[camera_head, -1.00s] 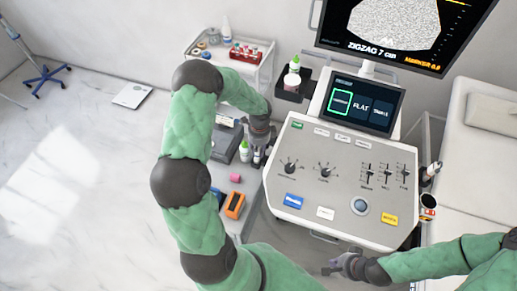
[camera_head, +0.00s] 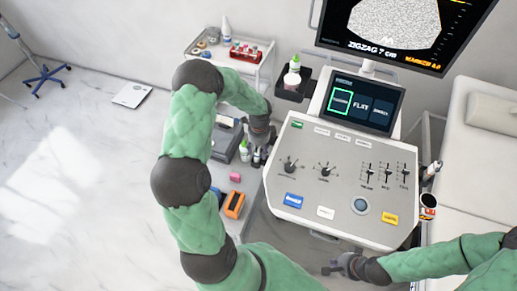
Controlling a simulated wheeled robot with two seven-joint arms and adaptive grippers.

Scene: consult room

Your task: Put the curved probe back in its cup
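The ultrasound cart (camera_head: 345,150) stands in the middle. On its right side a pale probe (camera_head: 433,169) stands in a dark holder, and a dark-topped cup (camera_head: 428,201) sits just below it. I cannot tell which probe is the curved one. My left gripper (camera_head: 257,160) points down over the side table's right edge, beside the cart's left side. Its fingers are small and partly hidden, and I cannot make out anything held. My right gripper (camera_head: 328,268) is low in front of the cart, apart from it; its finger gap is unclear.
The side table holds a green-capped bottle (camera_head: 244,151), a pink block (camera_head: 235,177) and an orange-and-dark item (camera_head: 234,204). A dark bracket (camera_head: 291,89) carries a white bottle left of the cart screen (camera_head: 361,104). A couch (camera_head: 488,150) stands right.

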